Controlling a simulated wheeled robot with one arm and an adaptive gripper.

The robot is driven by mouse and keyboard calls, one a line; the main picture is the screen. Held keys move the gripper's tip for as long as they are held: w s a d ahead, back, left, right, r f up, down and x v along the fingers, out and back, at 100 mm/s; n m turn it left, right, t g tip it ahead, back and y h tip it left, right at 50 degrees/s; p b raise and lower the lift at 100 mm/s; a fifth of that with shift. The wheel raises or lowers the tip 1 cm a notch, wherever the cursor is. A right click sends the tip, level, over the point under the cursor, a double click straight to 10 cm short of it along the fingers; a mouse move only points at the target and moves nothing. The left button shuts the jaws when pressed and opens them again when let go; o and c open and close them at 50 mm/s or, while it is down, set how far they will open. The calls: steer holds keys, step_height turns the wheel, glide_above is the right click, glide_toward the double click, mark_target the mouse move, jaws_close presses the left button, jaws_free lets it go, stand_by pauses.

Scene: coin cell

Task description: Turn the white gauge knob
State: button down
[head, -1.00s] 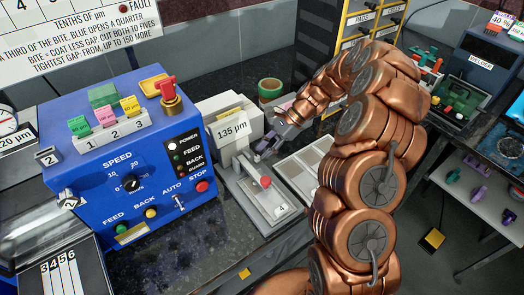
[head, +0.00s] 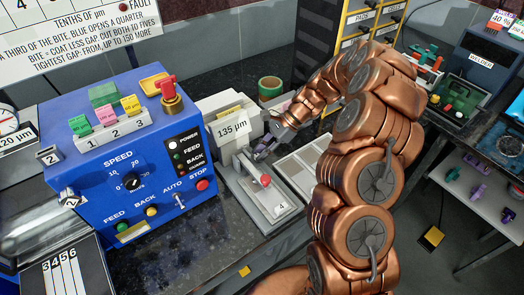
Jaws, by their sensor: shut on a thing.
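The white gauge (head: 215,108) stands on the dark bench right of the blue machine, and its display reads 135 µm. My gripper (head: 262,150) is at the right side of the gauge, low down and angled to the left. It is shut at the place of the white gauge knob. The knob itself is mostly hidden by the fingers, and its angle cannot be made out.
The blue machine (head: 130,180) with buttons and a red key switch stands close on the left. A light tray (head: 300,172) lies right of the gauge base. A green tape roll (head: 270,86) stands behind my gripper.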

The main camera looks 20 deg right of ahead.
steer(key=shift+r, duration=0.1)
steer(key=shift+s+r+m+t+p, duration=0.1)
steer(key=shift+s+m+t+p, duration=0.1)
steer(key=shift+m+t+p, duration=0.7)
steer(key=shift+s+m+t+h+p, duration=0.15)
steer(key=shift+m+t+h+p, duration=0.3)
steer(key=shift+m+t, duration=1.2)
steer(key=shift+m+g, duration=0.25)
steer(key=shift+m, duration=0.1)
steer(key=c, duration=1.3)
jaws_free()
steer(key=shift+f, duration=0.2)
